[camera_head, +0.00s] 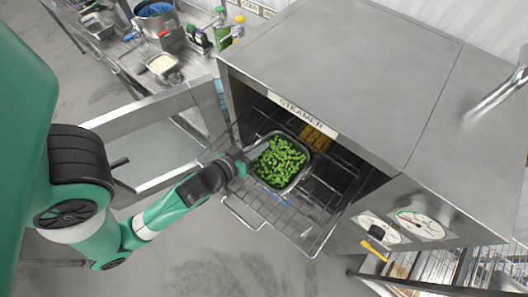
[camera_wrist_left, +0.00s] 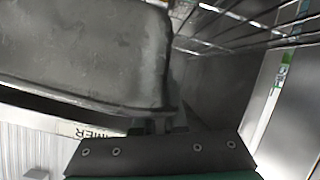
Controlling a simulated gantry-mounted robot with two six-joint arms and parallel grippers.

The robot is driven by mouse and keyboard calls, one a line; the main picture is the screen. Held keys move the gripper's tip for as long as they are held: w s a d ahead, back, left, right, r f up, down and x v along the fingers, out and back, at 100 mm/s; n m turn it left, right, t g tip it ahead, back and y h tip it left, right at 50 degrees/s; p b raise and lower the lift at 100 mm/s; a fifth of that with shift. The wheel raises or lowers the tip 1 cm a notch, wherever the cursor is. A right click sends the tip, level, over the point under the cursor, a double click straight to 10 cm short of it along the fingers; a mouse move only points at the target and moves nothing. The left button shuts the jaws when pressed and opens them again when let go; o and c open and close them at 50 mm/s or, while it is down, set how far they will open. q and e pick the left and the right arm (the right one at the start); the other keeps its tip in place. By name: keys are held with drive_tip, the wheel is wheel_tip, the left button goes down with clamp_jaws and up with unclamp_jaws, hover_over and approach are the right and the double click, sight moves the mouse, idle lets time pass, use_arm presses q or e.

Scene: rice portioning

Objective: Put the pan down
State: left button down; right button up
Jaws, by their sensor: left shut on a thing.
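The metal pan (camera_head: 285,190), filled with green vegetables (camera_head: 277,161), is at the open mouth of the steamer, over the pulled-out wire rack (camera_head: 310,232). I cannot tell whether its underside touches the rack. My left gripper (camera_head: 241,164) is shut on the pan's left edge. In the left wrist view the pan's grey outer side (camera_wrist_left: 85,50) fills the upper left, with its rim at the gripper fingers (camera_wrist_left: 165,122). My right gripper is not in view.
The steamer (camera_head: 345,75) stands at centre right, its door (camera_head: 155,120) swung open to the left. A yellow-brown item (camera_head: 318,136) lies deeper inside. Dials (camera_head: 418,222) are on its front. A counter with a small tray (camera_head: 163,64), a pot (camera_head: 155,20) and bottles (camera_head: 222,35) stands behind.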

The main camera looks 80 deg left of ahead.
use_arm(q)
drive_tip(key=shift+f+b, duration=0.4)
drive_tip(key=shift+f, duration=1.25)
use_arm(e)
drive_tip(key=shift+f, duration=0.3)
use_arm(q)
drive_tip(key=c, duration=1)
unclamp_jaws()
drive_tip(key=shift+f, duration=0.1)
